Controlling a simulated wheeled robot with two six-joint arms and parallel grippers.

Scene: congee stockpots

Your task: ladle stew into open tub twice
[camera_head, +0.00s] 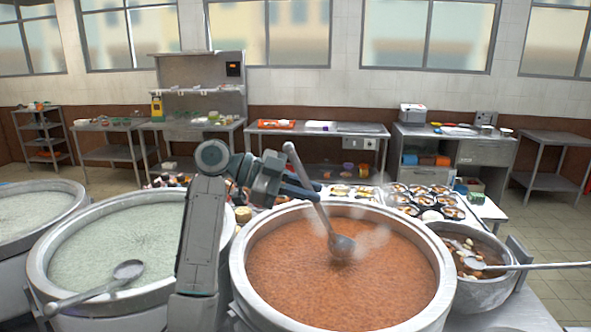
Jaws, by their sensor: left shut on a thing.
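A large pot of orange-red stew (340,272) stands at the centre front, with steam over it. My left gripper (305,190) is above the pot's back left rim, shut on the handle of a grey ladle (341,245). The ladle is tilted, its bowl at the stew's surface near the middle. I cannot tell how much the bowl holds. Several tubs (425,197) with dark rims and food in them stand on a table behind the pot; I cannot tell which is the open tub. My right gripper is not in view.
Two pots of pale congee (125,245) stand at the left, the nearer with a ladle (95,288) across its rim. A smaller pot (483,292) at the right has a ladle (530,267) sticking out rightward. Steel counters (318,130) line the back wall.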

